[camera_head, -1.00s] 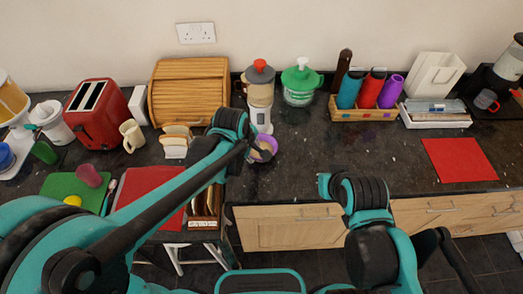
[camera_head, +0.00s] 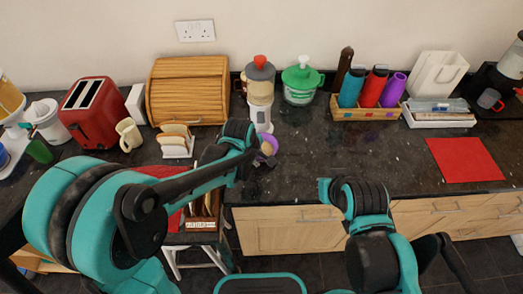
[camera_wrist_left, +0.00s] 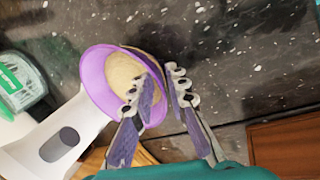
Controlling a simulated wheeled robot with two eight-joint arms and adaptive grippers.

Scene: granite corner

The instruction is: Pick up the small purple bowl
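The small purple bowl (camera_head: 273,141) stands on the dark counter in front of the blender. Its inside looks beige. In the left wrist view the purple bowl (camera_wrist_left: 95,77) fills the left middle. My left gripper (camera_head: 262,161) is at its near side and covers part of it in the head view. In the left wrist view the left gripper (camera_wrist_left: 163,74) has one finger over the bowl's inside and the other just outside the rim. A narrow gap shows between them; firm contact is not clear.
The blender (camera_head: 260,90) stands just behind the bowl, with a green-lidded jar (camera_head: 301,85) beside it. A toast rack (camera_head: 176,146) and bread bin (camera_head: 188,92) are to the left. Counter right of the bowl is clear up to the red mat (camera_head: 465,160).

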